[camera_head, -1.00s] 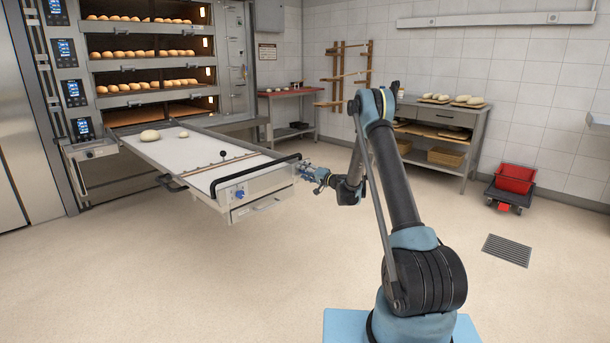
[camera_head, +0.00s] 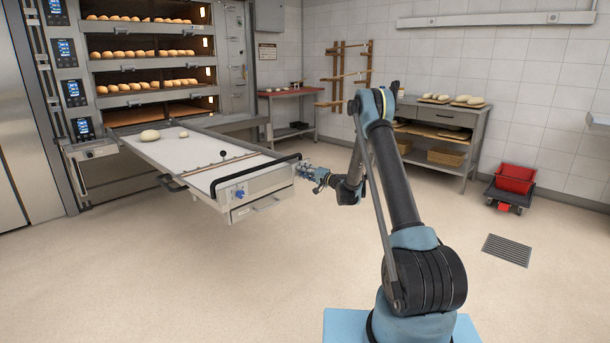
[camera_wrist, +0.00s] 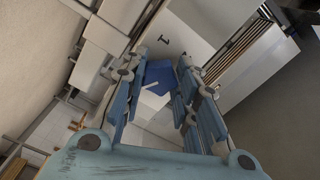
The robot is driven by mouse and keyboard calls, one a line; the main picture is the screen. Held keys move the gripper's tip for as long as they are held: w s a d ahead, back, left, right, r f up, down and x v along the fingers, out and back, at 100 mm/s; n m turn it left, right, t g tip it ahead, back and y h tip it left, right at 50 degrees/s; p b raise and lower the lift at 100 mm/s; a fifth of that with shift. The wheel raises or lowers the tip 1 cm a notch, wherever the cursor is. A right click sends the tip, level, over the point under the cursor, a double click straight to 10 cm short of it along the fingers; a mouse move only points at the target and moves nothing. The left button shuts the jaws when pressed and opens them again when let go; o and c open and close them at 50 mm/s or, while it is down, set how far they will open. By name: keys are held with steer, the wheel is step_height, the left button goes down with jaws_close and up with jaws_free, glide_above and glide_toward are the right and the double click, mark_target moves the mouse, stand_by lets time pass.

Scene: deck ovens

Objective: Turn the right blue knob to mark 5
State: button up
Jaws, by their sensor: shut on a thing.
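The loader's front panel (camera_head: 262,188) carries a blue knob (camera_head: 239,194) near its left end. My gripper (camera_head: 302,170) is at the panel's right end and covers the right blue knob in the head view. In the wrist view, my gripper's fingers (camera_wrist: 163,74) are closed around the right blue knob (camera_wrist: 158,76), one finger on each side. A dark mark shows on the pale surface beyond it.
A black handle bar (camera_head: 255,174) runs along the loader's front top edge, close to my gripper. Dough pieces (camera_head: 150,135) lie on the white loader belt (camera_head: 190,160). Oven decks with bread stand behind. The floor in front is clear.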

steer(key=o, duration=1.1)
steer(key=shift+d, duration=0.1)
steer(key=v, duration=1.2)
